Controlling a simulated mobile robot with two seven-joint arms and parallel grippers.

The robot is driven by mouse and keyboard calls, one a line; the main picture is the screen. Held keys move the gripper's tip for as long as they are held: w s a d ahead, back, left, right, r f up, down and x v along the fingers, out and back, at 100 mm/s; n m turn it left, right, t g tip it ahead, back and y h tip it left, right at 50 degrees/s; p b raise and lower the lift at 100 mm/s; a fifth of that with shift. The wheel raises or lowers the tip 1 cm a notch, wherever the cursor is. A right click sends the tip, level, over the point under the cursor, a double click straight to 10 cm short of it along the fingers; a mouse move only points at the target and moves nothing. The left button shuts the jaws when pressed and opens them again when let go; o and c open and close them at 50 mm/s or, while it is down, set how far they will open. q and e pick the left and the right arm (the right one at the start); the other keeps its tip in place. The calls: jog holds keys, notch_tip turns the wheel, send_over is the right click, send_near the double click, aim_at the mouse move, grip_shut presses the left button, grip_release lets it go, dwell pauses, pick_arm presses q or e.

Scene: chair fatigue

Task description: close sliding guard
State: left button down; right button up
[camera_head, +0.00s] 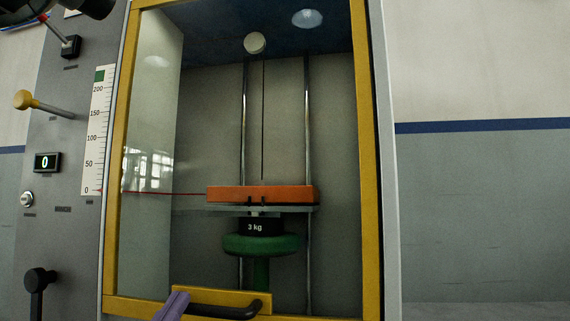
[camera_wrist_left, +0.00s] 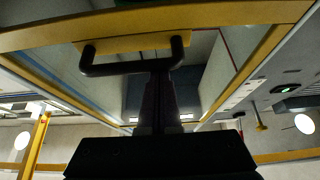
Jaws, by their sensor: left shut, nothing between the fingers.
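The sliding guard (camera_head: 371,180) is a yellow frame around a clear pane on the front of a tall grey machine. Its dark bar handle (camera_head: 225,312) sits on a yellow plate at the frame's bottom edge. In the left wrist view the handle (camera_wrist_left: 112,70) crosses above my gripper. My left gripper (camera_head: 172,305) shows as purple fingertips at the left end of the handle. In the wrist view its dark fingers (camera_wrist_left: 158,80) are shut and empty, reaching up to the handle bar; contact cannot be told. The guard's lower limit is hidden. My right gripper is not seen.
Behind the pane are an orange plate (camera_head: 262,195), a 3 kg weight (camera_head: 256,226), a green ring (camera_head: 262,244) and two vertical rods. A panel at left holds a yellow-knobbed lever (camera_head: 24,100), a display (camera_head: 47,162) and a black lever (camera_head: 38,282). Right of the machine is plain wall.

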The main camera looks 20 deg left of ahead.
pick_arm(q)
notch_tip(320, 180, down, 13)
jog(key=b, duration=0.8)
jog(key=shift+b, duration=0.35)
jog(key=shift+r, duration=0.1)
